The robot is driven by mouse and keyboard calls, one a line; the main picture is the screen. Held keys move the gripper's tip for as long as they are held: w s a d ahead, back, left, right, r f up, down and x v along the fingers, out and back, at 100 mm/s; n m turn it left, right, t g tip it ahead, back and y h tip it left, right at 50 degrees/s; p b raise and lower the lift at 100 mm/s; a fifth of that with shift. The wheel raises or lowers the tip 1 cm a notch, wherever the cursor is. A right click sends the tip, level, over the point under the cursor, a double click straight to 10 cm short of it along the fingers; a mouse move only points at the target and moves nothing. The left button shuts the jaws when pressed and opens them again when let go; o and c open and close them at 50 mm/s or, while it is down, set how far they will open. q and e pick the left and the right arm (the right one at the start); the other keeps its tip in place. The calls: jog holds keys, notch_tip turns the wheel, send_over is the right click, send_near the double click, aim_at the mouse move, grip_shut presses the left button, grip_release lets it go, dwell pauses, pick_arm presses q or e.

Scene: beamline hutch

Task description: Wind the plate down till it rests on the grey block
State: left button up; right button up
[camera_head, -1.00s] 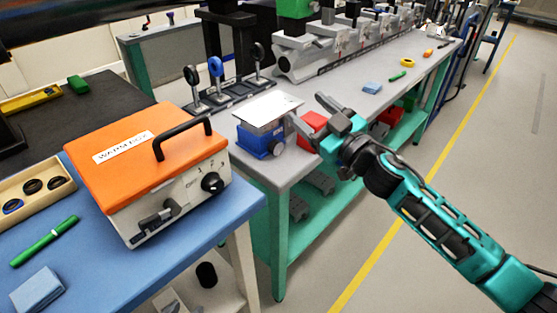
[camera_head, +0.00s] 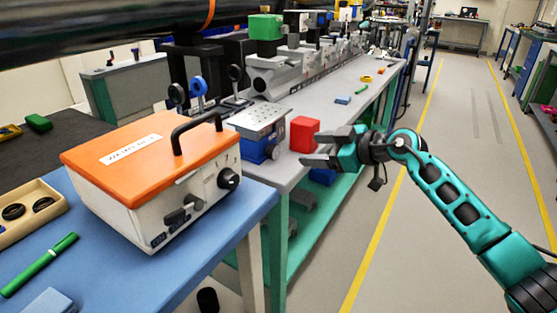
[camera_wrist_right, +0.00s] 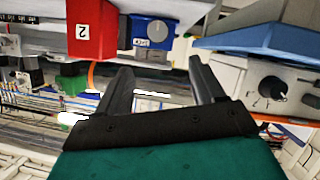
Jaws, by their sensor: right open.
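The plate (camera_head: 260,121) is a flat silver-grey panel with small holes, lying roughly level on top of a blue jack (camera_head: 253,148) at the near end of the grey bench. The jack has a dark round knob (camera_head: 273,152) on its front side. In the right wrist view the blue jack (camera_wrist_right: 140,40) shows at the top, with its knob (camera_wrist_right: 158,30). My right gripper (camera_head: 316,148) is open and empty, to the right of the jack and apart from it; its fingers (camera_wrist_right: 162,70) point towards the jack side. My left gripper is out of view.
A red block (camera_head: 304,134) stands just right of the jack, close to my right fingers; it bears a "2" in the right wrist view (camera_wrist_right: 92,30). An orange-lidded box (camera_head: 150,160) stands on the blue table at left. The aisle at right is clear.

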aim_at(276, 151)
jog(key=b+x, duration=0.2)
jog(key=x, duration=0.4)
jog(key=b+x, duration=0.3)
jog(key=x, duration=0.2)
jog(key=shift+w+f, duration=0.3)
jog(key=shift+f, duration=0.05)
jog(key=shift+w+a+f+b, duration=0.1)
jog(key=shift+w+a+b, duration=0.25)
jog(key=shift+a, duration=0.1)
jog(key=shift+c, duration=0.4)
jog(key=shift+c, duration=0.6)
jog(key=c, duration=0.9)
jog(key=shift+o, duration=0.2)
jog(key=p, duration=0.2)
jog(key=shift+r+p, duration=0.2)
jog(key=shift+p, duration=0.1)
jog(key=shift+f+n+t+p, duration=0.15)
jog(key=shift+n+t+p, duration=0.15)
jog(key=shift+p, duration=0.2)
jog(key=shift+f, duration=0.15)
